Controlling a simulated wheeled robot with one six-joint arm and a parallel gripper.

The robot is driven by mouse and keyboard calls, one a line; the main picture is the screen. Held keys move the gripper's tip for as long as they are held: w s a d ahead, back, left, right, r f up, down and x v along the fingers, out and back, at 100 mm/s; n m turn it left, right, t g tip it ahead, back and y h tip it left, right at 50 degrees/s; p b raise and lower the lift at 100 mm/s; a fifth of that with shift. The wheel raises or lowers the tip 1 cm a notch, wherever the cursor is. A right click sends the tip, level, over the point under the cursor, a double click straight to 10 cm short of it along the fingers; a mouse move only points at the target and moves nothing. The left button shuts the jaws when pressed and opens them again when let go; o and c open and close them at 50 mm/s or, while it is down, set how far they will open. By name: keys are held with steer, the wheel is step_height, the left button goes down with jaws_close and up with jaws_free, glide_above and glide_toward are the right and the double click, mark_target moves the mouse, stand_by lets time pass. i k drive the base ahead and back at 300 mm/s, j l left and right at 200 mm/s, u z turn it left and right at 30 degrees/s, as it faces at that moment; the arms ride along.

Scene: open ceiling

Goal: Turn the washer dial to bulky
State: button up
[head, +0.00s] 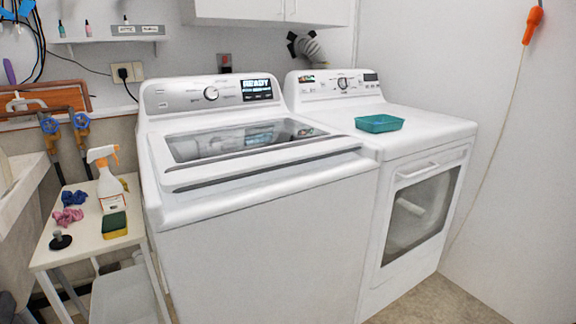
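The washer (262,240) is a white top-loader in the middle of the head view, with its glass-panelled lid closed. Its dial (211,93) is a round silver knob on the grey control panel (170,98) at the back of the washer. The display (257,88) to the right of the dial reads "READY" in large letters, with smaller text below that I cannot read. The cycle marks around the dial are too small to read, so I cannot tell where it points. My gripper is not in view.
A white dryer (448,128) with its own dial (343,83) stands right of the washer, a teal tray (379,123) on top. A small white table (82,243) at left holds a spray bottle (110,188), a sponge (114,225) and scrunchies (68,217). Cabinets (270,10) hang above.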

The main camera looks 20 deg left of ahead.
mark_target(211, 92)
steer(key=u, duration=1.3)
